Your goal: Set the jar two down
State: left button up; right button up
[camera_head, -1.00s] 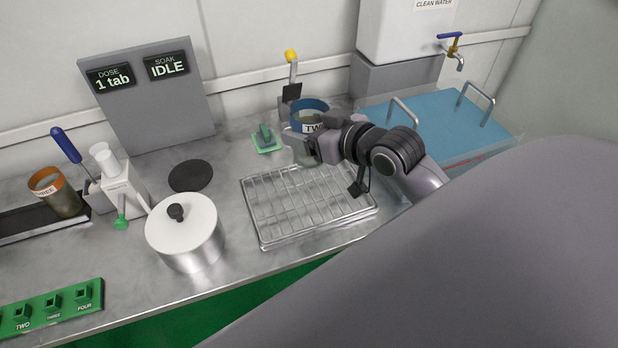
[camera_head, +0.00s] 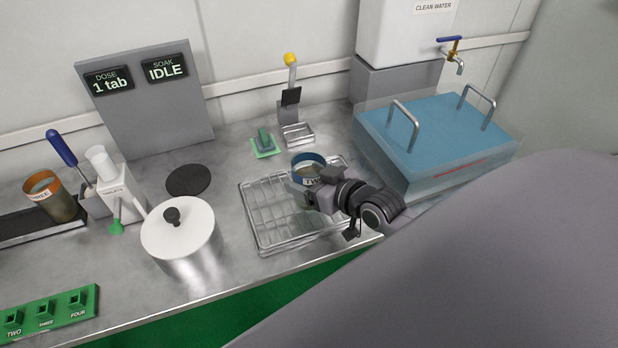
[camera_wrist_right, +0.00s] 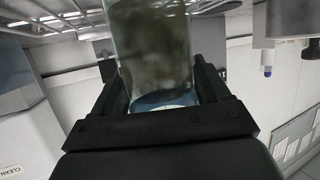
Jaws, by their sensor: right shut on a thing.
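Jar two (camera_head: 310,163) is a clear jar with a blue rim band and a label reading TWO, partly hidden by the gripper. My right gripper (camera_head: 305,190) is shut on it, at the right part of the wire rack (camera_head: 262,222). In the right wrist view the jar (camera_wrist_right: 150,45) sits between the two dark fingers (camera_wrist_right: 160,90), with murky contents. I cannot tell whether its base touches the rack. My left gripper does not show.
A lidded pot (camera_head: 180,235) stands left of the rack. A blue-lidded bath (camera_head: 440,140) stands to the right. A green pad (camera_head: 264,146) and a yellow-knobbed stand (camera_head: 292,105) are behind. Jar three (camera_head: 52,198) and a green peg block (camera_head: 45,317) are at the left.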

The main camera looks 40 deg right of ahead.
jog(key=o, duration=1.2)
jog(key=shift+f, duration=0.1)
jog(key=v, duration=1.2)
